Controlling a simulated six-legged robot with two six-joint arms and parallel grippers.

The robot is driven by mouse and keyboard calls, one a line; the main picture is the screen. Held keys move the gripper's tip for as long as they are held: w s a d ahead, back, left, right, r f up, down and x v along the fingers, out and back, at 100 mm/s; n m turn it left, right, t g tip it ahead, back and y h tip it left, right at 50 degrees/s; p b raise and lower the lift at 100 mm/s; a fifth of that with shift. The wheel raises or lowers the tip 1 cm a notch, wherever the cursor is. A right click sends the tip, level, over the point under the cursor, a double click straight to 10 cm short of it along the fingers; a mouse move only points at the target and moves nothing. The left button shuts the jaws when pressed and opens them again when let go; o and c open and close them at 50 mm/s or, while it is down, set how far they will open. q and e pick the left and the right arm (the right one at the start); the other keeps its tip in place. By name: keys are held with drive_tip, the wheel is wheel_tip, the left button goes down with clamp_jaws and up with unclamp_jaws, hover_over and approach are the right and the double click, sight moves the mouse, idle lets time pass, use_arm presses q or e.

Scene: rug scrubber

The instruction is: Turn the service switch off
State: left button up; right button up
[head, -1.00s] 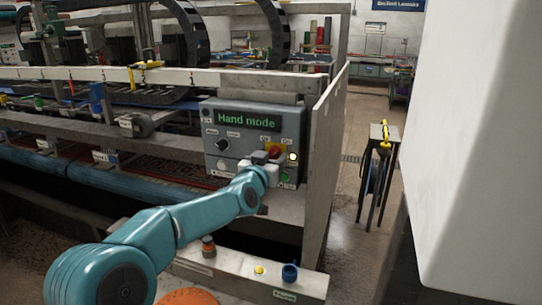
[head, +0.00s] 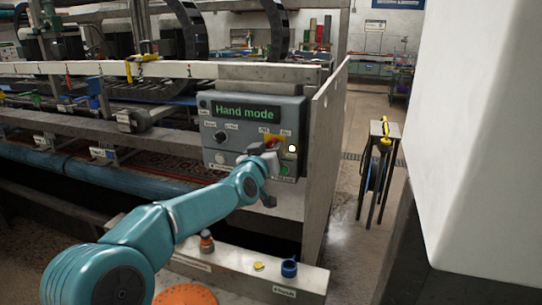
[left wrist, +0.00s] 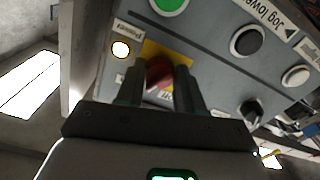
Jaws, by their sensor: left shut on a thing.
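The service switch is a red rotary knob (left wrist: 159,73) on a yellow plate, seen in the left wrist view. The plate (head: 274,140) also shows on the right side of the grey control panel (head: 212,168) in the head view. My left gripper (left wrist: 160,88) is shut on the red knob, one dark finger on each side. In the head view the gripper (head: 262,149) covers most of the knob. The power lamp (left wrist: 121,49) beside the plate is lit. The panel display (head: 246,112) reads "Hand mode" in green. My right gripper is not in view.
More knobs and buttons, including a green one (left wrist: 168,4) and a black one (left wrist: 246,41), are close to the gripper. A grey ledge (head: 235,263) with a blue cap (head: 289,268) lies below my arm. An upright plate (head: 323,165) stands right of the panel.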

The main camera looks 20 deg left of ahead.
use_arm(q)
drive_tip(key=shift+r+n+b, duration=0.15)
drive_tip(key=shift+n+b, duration=0.95)
drive_tip(key=shift+n, duration=2.1)
drive_tip(key=shift+r+n+b, duration=0.1)
drive_tip(key=shift+n+b, duration=1)
drive_tip(key=shift+n, duration=2.1)
drive_tip(key=o, duration=1)
drive_tip(key=shift+s+a, duration=0.1)
drive_tip(key=shift+o, duration=0.2)
drive_tip(key=s+b, duration=0.4)
drive_tip(key=s, duration=1.2)
drive_tip(key=shift+s+a, duration=0.2)
drive_tip(key=shift+a, duration=0.05)
